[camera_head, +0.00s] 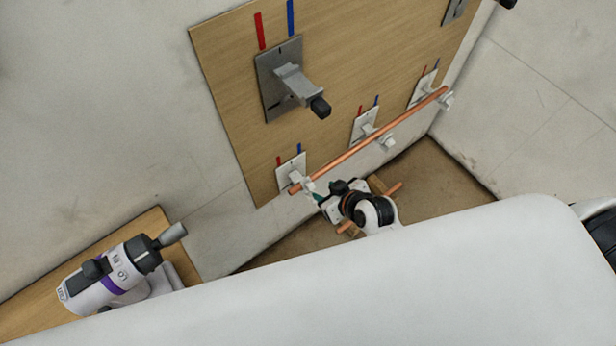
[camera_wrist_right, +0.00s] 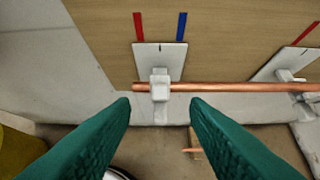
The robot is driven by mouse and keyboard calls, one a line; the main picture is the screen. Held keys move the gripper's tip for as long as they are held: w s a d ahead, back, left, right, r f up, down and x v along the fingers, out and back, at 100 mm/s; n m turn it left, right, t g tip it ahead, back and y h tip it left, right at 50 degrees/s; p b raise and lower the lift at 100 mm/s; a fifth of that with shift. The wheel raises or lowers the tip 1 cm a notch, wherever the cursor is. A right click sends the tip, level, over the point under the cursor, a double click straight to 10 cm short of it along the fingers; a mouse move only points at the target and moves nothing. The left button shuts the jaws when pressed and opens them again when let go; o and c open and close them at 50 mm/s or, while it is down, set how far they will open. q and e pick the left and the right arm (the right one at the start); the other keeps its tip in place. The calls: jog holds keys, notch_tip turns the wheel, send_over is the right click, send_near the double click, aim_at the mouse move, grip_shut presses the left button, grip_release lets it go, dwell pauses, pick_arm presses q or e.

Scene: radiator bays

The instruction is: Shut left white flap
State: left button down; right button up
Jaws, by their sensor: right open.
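The left white flap (camera_head: 306,184) is at the lower left of the wooden panel, on the leftmost small white plate (camera_head: 287,172). My left gripper is not in view.
The copper pipe (camera_head: 360,144) runs slanted across three white plates; the middle (camera_head: 364,124) and right ones (camera_head: 423,87) have similar flaps. A large grey bracket (camera_head: 282,80) juts out above.

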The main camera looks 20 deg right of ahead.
aim_at(311, 185)
jog(key=b+x, duration=0.1)
jog(key=x, duration=0.8)
jog(key=shift+w+a+f, duration=0.15)
jog(key=shift+w+f, duration=0.05)
jog(key=shift+w, duration=0.1)
jog(key=shift+c, duration=0.2)
